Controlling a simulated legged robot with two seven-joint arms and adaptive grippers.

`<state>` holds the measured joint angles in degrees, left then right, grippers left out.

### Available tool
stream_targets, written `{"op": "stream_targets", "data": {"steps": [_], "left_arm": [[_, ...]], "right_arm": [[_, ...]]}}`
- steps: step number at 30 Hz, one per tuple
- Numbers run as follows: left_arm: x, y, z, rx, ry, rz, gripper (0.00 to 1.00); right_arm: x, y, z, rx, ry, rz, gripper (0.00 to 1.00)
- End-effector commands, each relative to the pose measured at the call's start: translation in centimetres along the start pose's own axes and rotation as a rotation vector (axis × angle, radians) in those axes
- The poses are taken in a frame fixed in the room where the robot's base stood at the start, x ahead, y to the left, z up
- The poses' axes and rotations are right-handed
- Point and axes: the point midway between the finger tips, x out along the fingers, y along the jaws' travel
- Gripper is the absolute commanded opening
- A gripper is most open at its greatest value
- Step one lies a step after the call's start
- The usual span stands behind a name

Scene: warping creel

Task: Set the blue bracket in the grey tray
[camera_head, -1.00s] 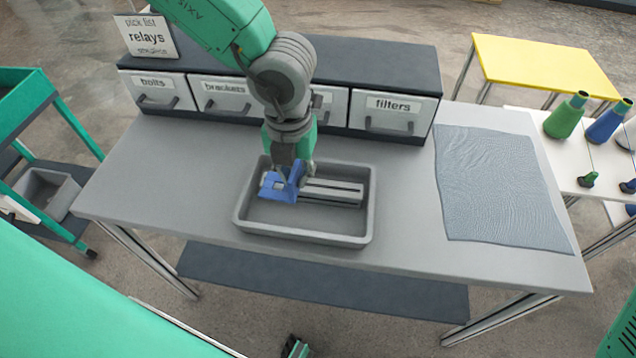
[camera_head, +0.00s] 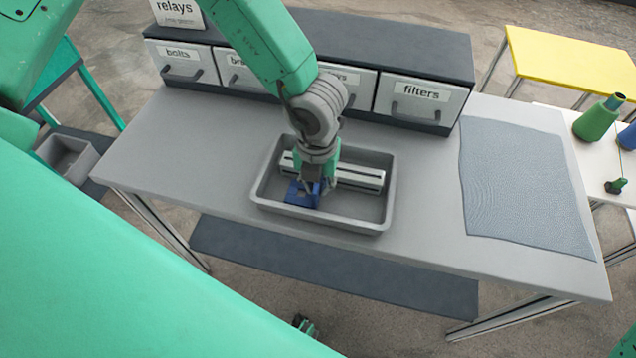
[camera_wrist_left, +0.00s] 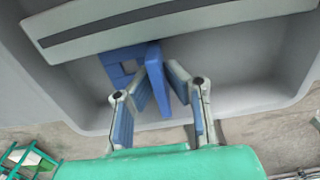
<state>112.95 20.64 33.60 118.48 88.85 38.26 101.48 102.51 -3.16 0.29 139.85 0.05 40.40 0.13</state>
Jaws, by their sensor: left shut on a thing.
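The blue bracket (camera_head: 302,195) is inside the walls of the grey tray (camera_head: 335,224), at its left part, in front of a slotted metal bar. My left gripper (camera_head: 318,184) reaches down into the tray and is shut on the bracket. In the left wrist view, the fingertips (camera_wrist_left: 161,75) close on the bracket's upright plate (camera_wrist_left: 157,92); its flat plate with square openings lies to the left, close to the bar. I cannot tell whether the bracket touches the tray floor.
The slotted metal bar (camera_head: 358,177) lies along the tray's back side; it also shows in the left wrist view (camera_wrist_left: 180,22). Labelled drawers (camera_head: 421,100) stand behind. A grey textured mat (camera_head: 522,185) lies at the right. Table around the tray is clear.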

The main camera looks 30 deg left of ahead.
Motion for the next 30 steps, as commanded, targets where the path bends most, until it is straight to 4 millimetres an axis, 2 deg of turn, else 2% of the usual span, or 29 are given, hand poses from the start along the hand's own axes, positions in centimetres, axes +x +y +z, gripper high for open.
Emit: {"op": "stream_targets", "data": {"steps": [1, 2, 3, 17, 22, 30], "left_arm": [[0.0, 0.0, 0.0, 0.000, 0.000, 0.001, 0.16], [0.0, -0.1, -0.1, 0.000, 0.000, 0.002, 0.27], [0.0, -0.2, -0.1, 0.000, 0.000, 0.003, 0.30], [-0.3, 0.1, 0.0, 0.000, 0.000, -0.001, 0.30], [-2.5, 0.1, 0.1, -0.001, -0.003, -0.004, 0.30], [-8.4, -0.2, 0.1, 0.000, -0.004, -0.001, 0.30]], "right_arm": [[0.0, 0.0, 0.0, 0.000, 0.000, 0.000, 0.75], [0.0, 0.0, 0.0, 0.000, 0.000, 0.000, 0.75], [0.0, 0.0, 0.0, 0.000, 0.000, 0.000, 0.75], [-0.1, 0.0, 0.0, 0.001, 0.000, 0.001, 0.75], [-0.3, 0.0, 0.0, 0.001, 0.000, 0.000, 0.75], [-1.1, 0.0, -0.1, 0.000, 0.000, 0.000, 0.75]]}}
